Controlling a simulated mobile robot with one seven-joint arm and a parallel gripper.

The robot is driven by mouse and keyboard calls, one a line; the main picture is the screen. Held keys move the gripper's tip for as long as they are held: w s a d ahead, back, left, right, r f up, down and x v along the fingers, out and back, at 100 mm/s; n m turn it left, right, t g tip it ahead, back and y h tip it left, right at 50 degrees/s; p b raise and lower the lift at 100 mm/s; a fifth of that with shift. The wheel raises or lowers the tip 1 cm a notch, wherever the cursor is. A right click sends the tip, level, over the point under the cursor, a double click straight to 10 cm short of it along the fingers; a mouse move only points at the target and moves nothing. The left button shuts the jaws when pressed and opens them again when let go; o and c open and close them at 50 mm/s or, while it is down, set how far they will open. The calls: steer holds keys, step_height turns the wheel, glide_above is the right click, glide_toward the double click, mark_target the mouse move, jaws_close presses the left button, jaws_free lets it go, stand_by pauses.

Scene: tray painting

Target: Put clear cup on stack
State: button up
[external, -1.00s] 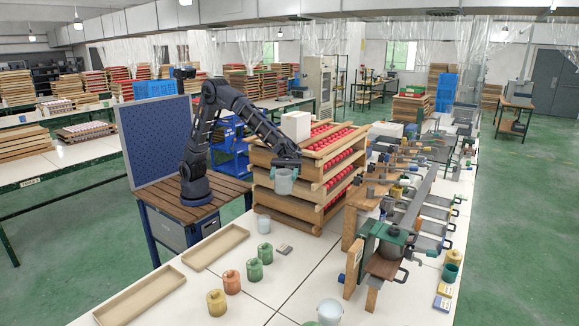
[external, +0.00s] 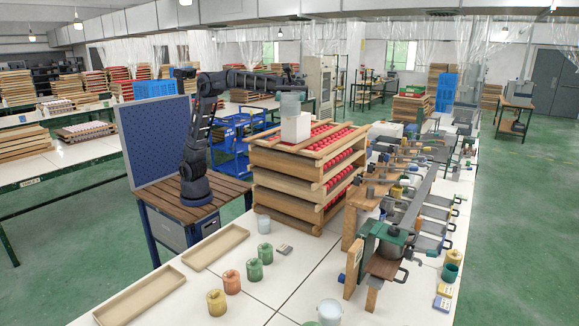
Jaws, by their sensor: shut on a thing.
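My gripper (external: 291,93) is shut on a clear cup (external: 290,105), a grey translucent cup, and holds it upright high over the stack of wooden trays (external: 290,185). In the picture the cup's lower part overlaps the top of a white block (external: 296,128) on the stack. I cannot tell whether the cup touches the block or hangs above or in front of it. The stack's top tray holds rows of red pieces.
On the white table stand another pale cup (external: 263,224), green jars (external: 265,252), an orange jar (external: 232,282), a yellow jar (external: 216,302) and a pale bucket (external: 329,312). Two empty wooden trays (external: 140,298) lie at left. A clamp bench (external: 410,215) stands right of the stack.

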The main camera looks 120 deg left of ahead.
steer(key=a+n+t+y, duration=0.4)
steer(key=a+t+y, duration=0.1)
steer(key=a, duration=2.2)
steer(key=s+a+n+t+y, duration=0.1)
steer(key=s+a+n+y, duration=0.3)
steer(key=a, duration=0.8)
steer(key=s+a+t+y, duration=0.15)
steer(key=s+a, duration=0.35)
steer(key=a, duration=0.7)
steer(key=s+a+n+y, duration=0.8)
steer(key=s+a+y, duration=0.4)
steer(key=s+a, duration=2.15)
steer(key=f, duration=0.8)
steer(key=d+f, duration=0.1)
steer(key=f, duration=0.7)
steer(key=s+f, duration=0.1)
steer(key=f, duration=0.8)
steer(key=shift+d, duration=0.2)
steer(key=shift+f, duration=0.1)
